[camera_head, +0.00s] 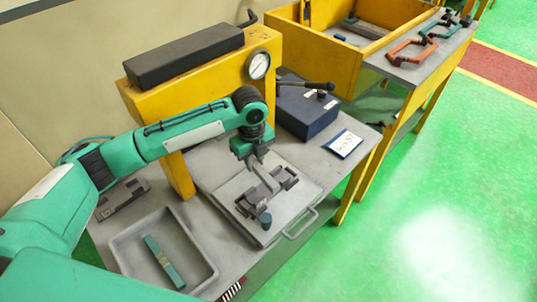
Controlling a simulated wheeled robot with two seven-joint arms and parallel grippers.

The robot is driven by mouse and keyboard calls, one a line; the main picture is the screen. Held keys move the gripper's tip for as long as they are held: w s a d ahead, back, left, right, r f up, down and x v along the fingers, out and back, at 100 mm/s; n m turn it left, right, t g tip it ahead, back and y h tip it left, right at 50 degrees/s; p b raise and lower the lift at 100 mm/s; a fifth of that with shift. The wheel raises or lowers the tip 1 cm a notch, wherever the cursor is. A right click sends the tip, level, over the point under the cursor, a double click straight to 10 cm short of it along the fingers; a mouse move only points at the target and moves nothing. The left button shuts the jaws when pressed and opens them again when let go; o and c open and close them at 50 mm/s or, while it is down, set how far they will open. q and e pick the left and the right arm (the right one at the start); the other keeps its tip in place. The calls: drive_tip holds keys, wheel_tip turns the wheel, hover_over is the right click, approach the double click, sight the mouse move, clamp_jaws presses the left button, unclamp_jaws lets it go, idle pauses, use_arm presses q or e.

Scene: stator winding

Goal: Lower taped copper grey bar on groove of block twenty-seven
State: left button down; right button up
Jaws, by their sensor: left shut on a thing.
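My left gripper (254,160) reaches in from the left over the light grey plate. It is shut on a thin light grey bar (268,181), which slants down to the dark block (267,193) on the plate. The bar's lower end is at or just above the block; I cannot tell whether it touches or sits in the groove. The fingers hide part of the bar, and tape on it is too small to make out. My right gripper is not in view.
A yellow press frame (205,67) with a gauge (258,66) stands behind the plate (301,192). A grey tray (125,246) holds a teal banded bar (164,262). A dark blue box (304,108) and a card (343,144) lie to the right.

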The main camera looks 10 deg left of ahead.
use_arm(q)
drive_tip(key=d+f+m, duration=0.1)
drive_tip(key=f+m, duration=0.1)
drive_tip(key=m, duration=0.3)
drive_tip(key=w+d+f+m, duration=0.1)
drive_tip(key=f+m, duration=0.1)
drive_tip(key=m, duration=0.3)
drive_tip(key=w+d+f+m, duration=0.1)
drive_tip(key=f+m, duration=0.1)
drive_tip(key=m, duration=0.4)
drive_tip(key=shift+w+d+f, duration=0.1)
drive_tip(key=shift+d+f, duration=0.15)
drive_tip(key=shift+r+p, duration=0.25)
drive_tip(key=shift+p, duration=0.05)
drive_tip(key=shift+f, duration=0.1)
drive_tip(key=shift+f, duration=0.1)
drive_tip(key=shift+p, duration=0.35)
drive_tip(key=shift+f, duration=0.25)
drive_tip(key=shift+f+b, duration=0.7)
drive_tip(key=shift+f, duration=0.75)
